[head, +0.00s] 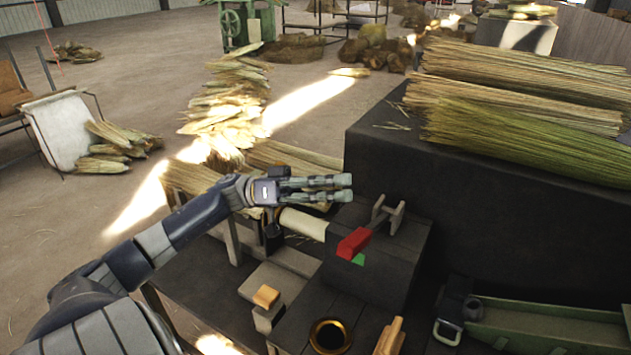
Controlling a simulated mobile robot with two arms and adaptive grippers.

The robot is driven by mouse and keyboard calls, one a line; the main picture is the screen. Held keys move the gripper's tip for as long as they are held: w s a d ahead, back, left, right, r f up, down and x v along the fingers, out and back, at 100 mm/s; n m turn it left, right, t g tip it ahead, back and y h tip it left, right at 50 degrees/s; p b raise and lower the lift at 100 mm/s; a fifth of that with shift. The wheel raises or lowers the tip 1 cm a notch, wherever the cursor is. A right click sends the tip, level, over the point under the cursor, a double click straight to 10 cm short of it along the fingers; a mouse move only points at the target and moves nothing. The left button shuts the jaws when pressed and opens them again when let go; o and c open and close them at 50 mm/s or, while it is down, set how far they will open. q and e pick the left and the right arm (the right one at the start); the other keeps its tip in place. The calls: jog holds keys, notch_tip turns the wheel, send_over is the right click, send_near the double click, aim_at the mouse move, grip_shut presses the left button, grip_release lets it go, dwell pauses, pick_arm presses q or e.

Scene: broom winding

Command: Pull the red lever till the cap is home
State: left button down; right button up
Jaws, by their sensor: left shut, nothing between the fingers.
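My left gripper (345,188) comes in from the left, above and behind the lever in the picture. Its fingers are shut and empty, and they look apart from the lever. My right gripper is not in view.
A dark bench (500,225) carries long straw bundles (520,115) at the right. A green tray (545,325) lies at lower right. A brass-rimmed cup (330,336) and wooden blocks (266,297) stand in front. Open floor (60,215) spreads left.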

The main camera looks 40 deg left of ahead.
pick_arm(q)
jog(key=d+f, duration=0.1)
jog(key=d+f+p, duration=0.1)
jog(key=d, duration=0.1)
jog(key=shift+s+f+p, duration=0.25)
jog(key=shift+f+p, duration=0.15)
jog(key=shift+s+d+f+m+g+h+b, duration=0.1)
jog(key=shift+s+f+m+g+h+b, duration=0.05)
jog(key=shift+s+f+m+b, duration=0.3)
jog(key=shift+s+d+f+m+g+h+b, duration=0.1)
jog(key=shift+s+f+m+g+h+b, duration=0.1)
jog(key=shift+f+m, duration=0.35)
jog(key=shift+f, duration=0.15)
